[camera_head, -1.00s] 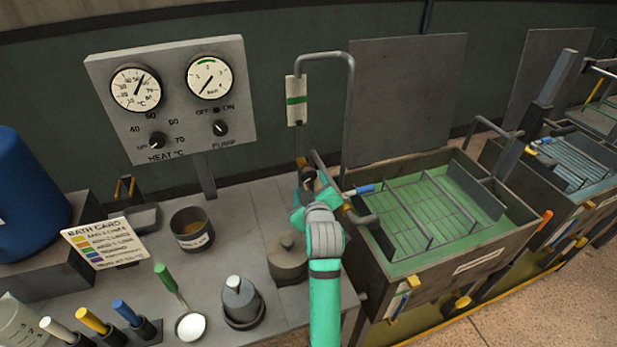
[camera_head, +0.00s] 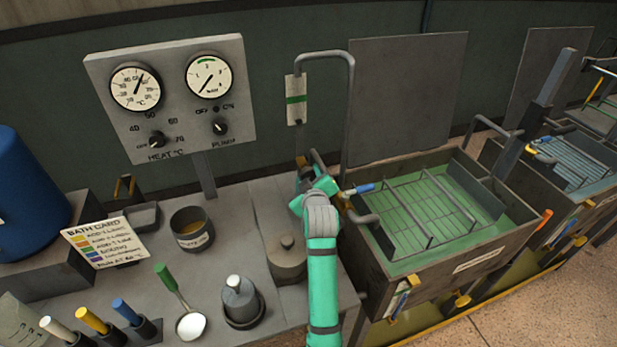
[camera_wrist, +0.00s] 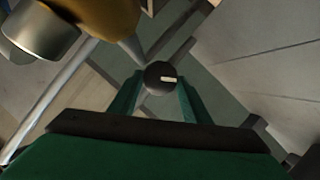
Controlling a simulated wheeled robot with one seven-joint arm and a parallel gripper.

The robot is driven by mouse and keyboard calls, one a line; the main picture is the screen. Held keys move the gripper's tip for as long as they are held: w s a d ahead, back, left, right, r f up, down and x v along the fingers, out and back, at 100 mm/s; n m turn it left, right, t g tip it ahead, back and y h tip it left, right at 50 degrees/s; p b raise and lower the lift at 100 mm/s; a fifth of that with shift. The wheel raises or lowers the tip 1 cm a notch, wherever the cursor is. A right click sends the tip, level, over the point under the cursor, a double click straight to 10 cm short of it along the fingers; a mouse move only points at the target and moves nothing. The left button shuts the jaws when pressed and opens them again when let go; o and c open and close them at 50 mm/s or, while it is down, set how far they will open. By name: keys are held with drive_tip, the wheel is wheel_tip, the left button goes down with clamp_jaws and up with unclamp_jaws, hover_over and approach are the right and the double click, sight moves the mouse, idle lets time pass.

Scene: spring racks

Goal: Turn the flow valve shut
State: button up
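A flow indicator (camera_head: 296,101) with a green band hangs on the bent pipe behind the bath, with a brass fitting (camera_head: 302,161) below it. In the wrist view, a round dark knob (camera_wrist: 160,75) with a short white mark, apparently the flow valve's, lies between my fingertips. My gripper (camera_wrist: 160,88) is open around it; narrow gaps seem to show on both sides, and contact is not clear. A brass body (camera_wrist: 112,16) fills the upper left of that view. In the head view my gripper (camera_head: 312,180) is beside the pipe's lower end and hides the knob.
A lidded grey pot (camera_head: 287,258) stands left of my arm. The gauge panel (camera_head: 172,95) is at the back left.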

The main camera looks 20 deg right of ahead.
drive_tip(key=shift+w+d, duration=0.1)
drive_tip(key=shift+r+m+y, duration=0.1)
drive_tip(key=shift+m+y, duration=0.7)
drive_tip(key=shift+m, duration=0.2)
drive_tip(key=shift+m+g+y, duration=0.3)
drive_tip(key=shift+m+y, duration=0.1)
drive_tip(key=shift+m, duration=0.2)
drive_tip(key=shift+d, duration=0.1)
drive_tip(key=o, duration=1)
drive_tip(key=shift+s+d, duration=0.1)
drive_tip(key=shift+s, duration=0.1)
drive_tip(key=shift+h, duration=0.3)
